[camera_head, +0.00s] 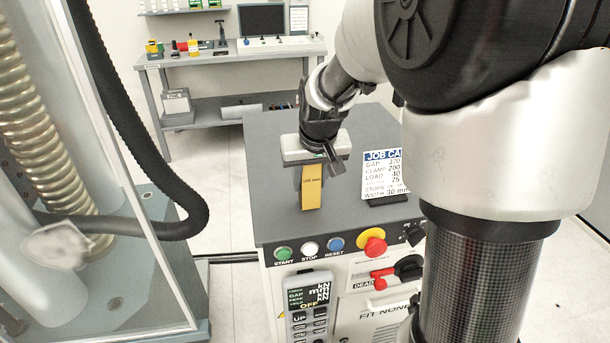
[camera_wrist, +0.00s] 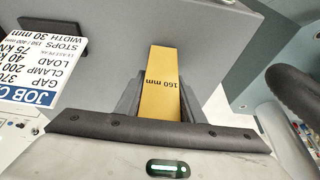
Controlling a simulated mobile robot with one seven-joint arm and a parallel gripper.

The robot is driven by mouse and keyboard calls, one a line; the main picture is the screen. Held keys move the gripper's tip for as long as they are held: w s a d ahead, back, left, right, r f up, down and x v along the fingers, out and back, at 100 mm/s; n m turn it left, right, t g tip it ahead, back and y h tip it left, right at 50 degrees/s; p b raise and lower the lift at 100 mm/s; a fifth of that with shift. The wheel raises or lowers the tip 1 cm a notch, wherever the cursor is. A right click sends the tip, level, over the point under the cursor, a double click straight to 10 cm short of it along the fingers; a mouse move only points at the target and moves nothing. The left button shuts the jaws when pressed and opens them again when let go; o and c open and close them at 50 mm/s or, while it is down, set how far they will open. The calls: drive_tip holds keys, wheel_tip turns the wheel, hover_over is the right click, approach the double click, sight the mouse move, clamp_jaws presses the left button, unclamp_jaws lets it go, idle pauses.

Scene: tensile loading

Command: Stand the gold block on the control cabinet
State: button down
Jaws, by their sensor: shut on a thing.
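The gold block (camera_head: 311,192) hangs below my gripper (camera_head: 312,171) in the head view, its long side close to vertical. In the wrist view the gold block (camera_wrist: 163,66) sits between the two dark fingers of my gripper (camera_wrist: 163,93), marked "160 mm". My gripper is shut on its upper part. The control cabinet (camera_head: 270,210) has a flat dark grey top, and the block is over its middle. I cannot tell whether the block's lower end touches the top. The cabinet top also shows in the wrist view (camera_wrist: 120,50).
A job card (camera_head: 382,176) stands on the cabinet top to the right of the block. Buttons and a red emergency stop (camera_head: 374,244) line the cabinet's front. A black hose (camera_head: 140,150) and clear panel are at left. The top left of the block is clear. A bench (camera_head: 230,60) stands behind.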

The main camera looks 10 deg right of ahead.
drive_tip(key=shift+f, duration=0.15)
drive_tip(key=c, duration=1.2)
unclamp_jaws()
drive_tip(key=shift+f, duration=0.1)
drive_tip(key=shift+r, duration=0.35)
drive_tip(key=v, duration=1.1)
drive_tip(key=shift+t, duration=0.6)
drive_tip(key=s, duration=2.1)
drive_tip(key=shift+p, duration=0.4)
